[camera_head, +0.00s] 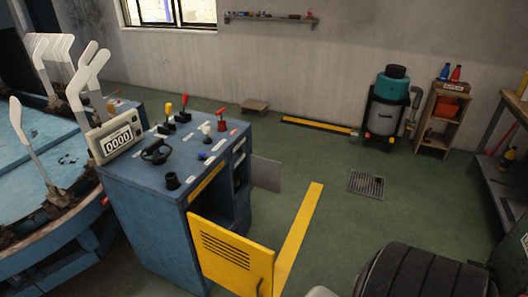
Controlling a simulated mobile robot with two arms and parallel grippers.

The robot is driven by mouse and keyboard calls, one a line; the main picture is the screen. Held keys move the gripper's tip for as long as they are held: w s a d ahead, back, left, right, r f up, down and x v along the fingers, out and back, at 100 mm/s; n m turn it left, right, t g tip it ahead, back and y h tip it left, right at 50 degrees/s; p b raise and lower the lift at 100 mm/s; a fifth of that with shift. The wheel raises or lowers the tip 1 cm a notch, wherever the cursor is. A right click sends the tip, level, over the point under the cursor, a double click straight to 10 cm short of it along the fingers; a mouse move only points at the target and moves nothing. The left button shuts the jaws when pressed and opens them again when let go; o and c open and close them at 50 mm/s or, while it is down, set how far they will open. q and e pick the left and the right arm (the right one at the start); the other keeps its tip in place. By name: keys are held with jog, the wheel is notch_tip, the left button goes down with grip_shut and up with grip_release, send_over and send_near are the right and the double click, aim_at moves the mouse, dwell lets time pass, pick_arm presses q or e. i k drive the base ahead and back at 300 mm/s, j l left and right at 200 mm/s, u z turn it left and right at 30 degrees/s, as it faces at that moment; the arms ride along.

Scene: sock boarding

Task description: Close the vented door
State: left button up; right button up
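The yellow vented door (235,262) stands open at the front of the blue control cabinet (150,225). It has dark vent slits near its top and a dark upright handle (260,287) near its right edge. Its left edge is against the cabinet, and its right edge stands out over the floor, apart from the cabinet. The dark opening (218,207) shows above and behind it. The door's lower edge is cut off by the frame. Neither of my grippers is in view.
A smaller grey door (265,173) stands open farther along the cabinet. A yellow floor stripe (303,230) runs beside the vented door. Green floor right of it is clear up to a floor drain (367,184). A workbench (500,185) stands at the right.

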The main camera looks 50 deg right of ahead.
aim_at(243, 266)
jog(key=z, duration=1.1)
